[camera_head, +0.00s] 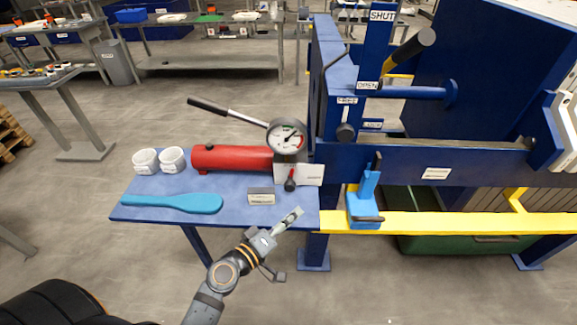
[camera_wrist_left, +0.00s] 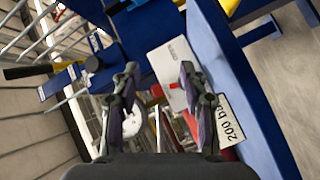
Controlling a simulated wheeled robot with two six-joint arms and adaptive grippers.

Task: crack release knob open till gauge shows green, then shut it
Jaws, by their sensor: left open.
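The release knob (camera_head: 290,185) is small and dark with a red part above it, on a white plate (camera_head: 312,174) at the front of the red pump cylinder (camera_head: 232,158). The round gauge (camera_head: 287,136) stands above it; green and red marks show, but the needle is too small to read surely. My left gripper (camera_head: 296,214) is in front of and below the knob, apart from it. In the left wrist view the left gripper (camera_wrist_left: 160,78) is open, with the white plate (camera_wrist_left: 163,56) beyond its fingers. My right gripper is not in view.
A "200 bar" sign (camera_wrist_left: 232,120) stands close to the gripper. The blue bench (camera_head: 150,213) holds two white cups (camera_head: 158,160) and a blue paddle (camera_head: 172,203). A pump handle (camera_head: 225,110) sticks out left. The blue press frame (camera_head: 400,160) blocks the right.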

